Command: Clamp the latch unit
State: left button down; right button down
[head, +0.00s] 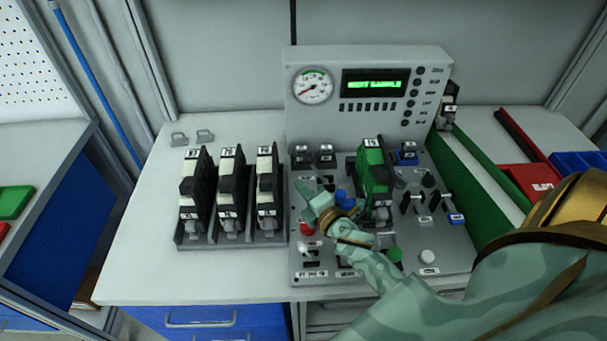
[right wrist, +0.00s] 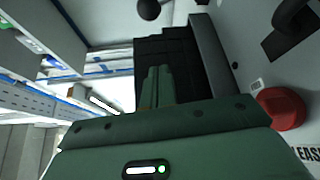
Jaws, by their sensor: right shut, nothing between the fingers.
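A green and black unit (head: 376,180), apparently the latch unit, stands upright on the grey control console (head: 440,255) in the head view. My right gripper (head: 308,200) is shut and empty, left of that unit, above the console. Its arm comes in from the lower right and covers part of the console. In the right wrist view the closed fingers (right wrist: 158,85) point toward a black stepped part (right wrist: 160,50); I cannot tell which part it is. A red button (head: 307,229) lies just below the gripper; a red button also shows in the wrist view (right wrist: 282,108). My left gripper is out of view.
Several black and white units (head: 232,190) stand in a rack left of the console. A panel with a gauge (head: 313,86) and a lit green display (head: 375,84) rises behind. Switches and knobs (head: 428,180) crowd the console. The table (head: 140,255) is clear at far left.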

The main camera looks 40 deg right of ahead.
aim_at(316, 171)
jog(key=w, duration=0.8)
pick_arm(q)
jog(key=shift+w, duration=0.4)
pick_arm(e)
jog(key=d, duration=0.1)
jog(key=s+d, duration=0.2)
jog(key=d, duration=0.1)
